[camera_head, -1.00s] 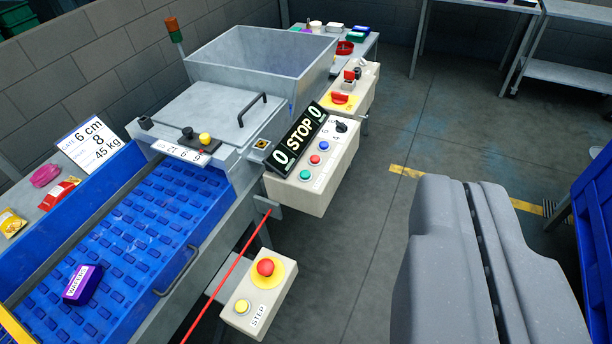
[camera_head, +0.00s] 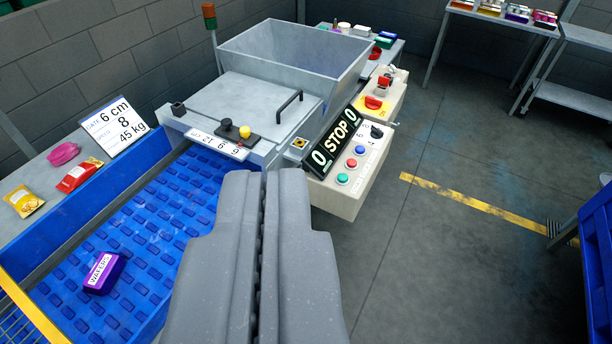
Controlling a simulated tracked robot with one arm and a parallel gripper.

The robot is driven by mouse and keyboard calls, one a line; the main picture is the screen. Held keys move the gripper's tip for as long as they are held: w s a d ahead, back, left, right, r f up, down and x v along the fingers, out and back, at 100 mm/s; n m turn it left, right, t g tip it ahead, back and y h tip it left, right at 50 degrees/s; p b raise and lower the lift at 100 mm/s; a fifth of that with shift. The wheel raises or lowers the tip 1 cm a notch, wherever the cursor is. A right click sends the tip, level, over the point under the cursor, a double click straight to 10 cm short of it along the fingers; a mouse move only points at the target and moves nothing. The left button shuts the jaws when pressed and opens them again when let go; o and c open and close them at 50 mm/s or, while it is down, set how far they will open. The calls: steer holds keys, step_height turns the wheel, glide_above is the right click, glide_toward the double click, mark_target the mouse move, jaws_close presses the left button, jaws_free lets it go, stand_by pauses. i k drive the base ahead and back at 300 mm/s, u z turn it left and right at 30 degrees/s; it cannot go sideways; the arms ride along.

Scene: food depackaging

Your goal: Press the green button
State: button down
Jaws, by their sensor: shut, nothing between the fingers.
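The green button (camera_head: 342,179) is at the lower left of a row of buttons on the white control box (camera_head: 346,198). A red button (camera_head: 351,163) and a blue button (camera_head: 360,150) sit up and to the right of it. A black knob (camera_head: 376,132) is at the box's top right. A display reading 0 STOP 0 (camera_head: 334,143) stands behind the buttons. My gripper (camera_head: 262,178) is shut and empty, large in the foreground, with its tip to the left of the green button in the picture. It hides the lower left of the box's surroundings.
The blue conveyor (camera_head: 150,235) carries a purple package (camera_head: 104,273). A grey hopper (camera_head: 297,55) stands behind the metal lid. A second box with a red switch (camera_head: 374,102) is beyond the control box. Open floor (camera_head: 430,260) lies to the right.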

mark_target(342, 177)
steer(key=u, duration=0.15)
steer(key=i, duration=1)
steer(key=z, duration=0.1)
